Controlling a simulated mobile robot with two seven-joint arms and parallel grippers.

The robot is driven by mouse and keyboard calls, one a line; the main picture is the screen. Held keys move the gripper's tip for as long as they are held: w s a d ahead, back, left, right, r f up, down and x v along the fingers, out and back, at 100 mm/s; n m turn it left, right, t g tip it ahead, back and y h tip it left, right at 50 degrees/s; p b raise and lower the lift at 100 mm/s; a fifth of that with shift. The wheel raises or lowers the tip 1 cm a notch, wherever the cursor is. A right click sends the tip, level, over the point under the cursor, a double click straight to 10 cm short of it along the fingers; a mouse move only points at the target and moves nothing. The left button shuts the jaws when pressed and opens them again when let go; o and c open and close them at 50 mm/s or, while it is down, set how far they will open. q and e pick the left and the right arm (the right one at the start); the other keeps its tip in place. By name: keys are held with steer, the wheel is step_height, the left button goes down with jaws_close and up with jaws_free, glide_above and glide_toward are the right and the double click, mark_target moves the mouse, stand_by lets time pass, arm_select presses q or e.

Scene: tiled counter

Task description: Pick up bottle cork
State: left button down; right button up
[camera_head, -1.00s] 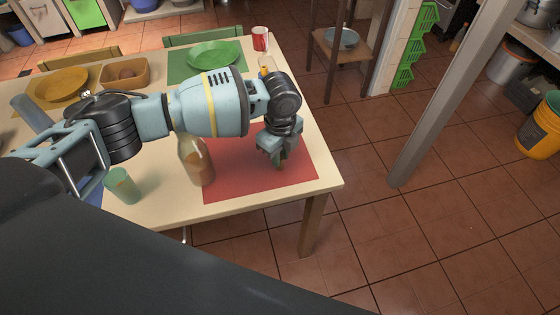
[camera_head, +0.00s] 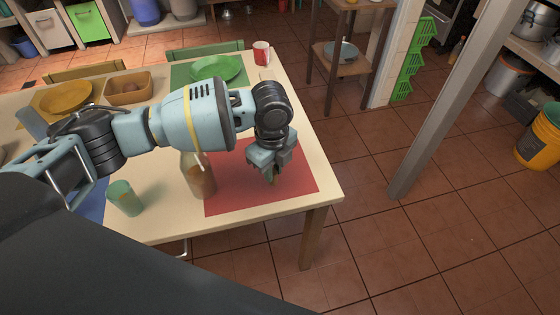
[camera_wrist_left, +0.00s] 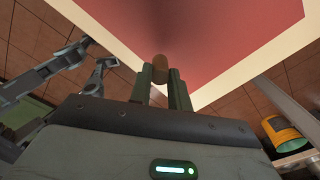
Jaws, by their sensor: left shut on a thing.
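The bottle cork (camera_wrist_left: 160,67) shows in the left wrist view as a small brown piece between the two fingertips of my left gripper (camera_wrist_left: 162,75). The gripper is shut on it, above the red placemat (camera_wrist_left: 215,35). In the head view my left gripper (camera_head: 272,177) points down over the red placemat (camera_head: 240,195), and the cork cannot be made out there. A clear bottle (camera_head: 198,178) with brownish contents stands upright to the left of the gripper. My right gripper is not identifiable in the head view.
A green cup (camera_head: 124,197) stands left of the bottle on the cream table (camera_head: 165,228). A green plate (camera_head: 216,68), a brown bowl (camera_head: 128,90), a yellow plate (camera_head: 66,96) and a red-and-white can (camera_head: 261,53) are farther back. The floor right of the table is open.

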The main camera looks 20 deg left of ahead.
arm_select(q)
steer(key=s+a+r+p, duration=0.1)
steer(key=s+a, duration=0.1)
steer(key=s, duration=1)
steer(key=shift+a, duration=0.2)
